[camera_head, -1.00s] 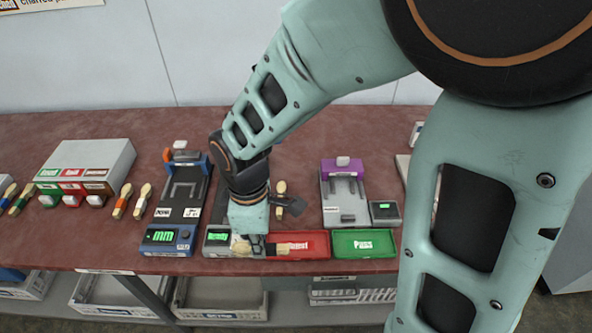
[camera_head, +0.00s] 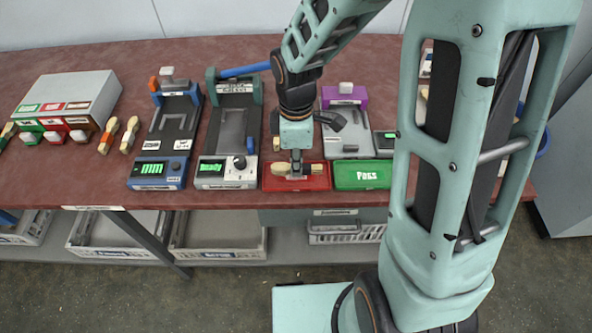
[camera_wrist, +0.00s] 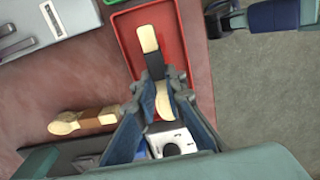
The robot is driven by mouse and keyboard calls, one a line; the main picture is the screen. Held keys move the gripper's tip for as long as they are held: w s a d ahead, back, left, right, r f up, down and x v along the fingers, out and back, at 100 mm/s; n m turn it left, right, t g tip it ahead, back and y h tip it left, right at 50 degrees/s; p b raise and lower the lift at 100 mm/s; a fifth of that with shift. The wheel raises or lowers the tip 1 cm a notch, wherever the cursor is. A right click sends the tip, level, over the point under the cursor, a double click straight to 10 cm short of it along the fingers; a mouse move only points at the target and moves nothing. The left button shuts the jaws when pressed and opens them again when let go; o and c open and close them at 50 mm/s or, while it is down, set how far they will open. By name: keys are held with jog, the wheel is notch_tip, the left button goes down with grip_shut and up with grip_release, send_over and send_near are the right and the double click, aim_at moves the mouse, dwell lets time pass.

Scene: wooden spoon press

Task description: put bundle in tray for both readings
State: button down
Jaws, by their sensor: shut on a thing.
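My gripper (camera_head: 297,170) is shut on a wooden spoon bundle (camera_head: 281,168) with a dark band. The green tray (camera_head: 350,183), labelled Pass, sits empty just right of the red one. The teal press (camera_head: 232,115) on the left has a display reading Ready.
A blue press (camera_head: 155,172) reading mm stands further left, a purple-topped grey device (camera_head: 352,133) behind the green tray. A brown-banded bundle (camera_wrist: 85,120) lies on the table (camera_wrist: 85,85) beside the red tray. Other bundles (camera_head: 131,132) lie at left. The table's front edge is close.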

jog(key=shift+f, duration=0.8)
jog(key=shift+f+b, duration=0.15)
jog(key=shift+b, duration=0.2)
jog(key=c, duration=2)
grip_release()
notch_tip(320, 180, up, 12)
jog(key=shift+r+p, duration=0.2)
jog(key=shift+p, duration=0.85)
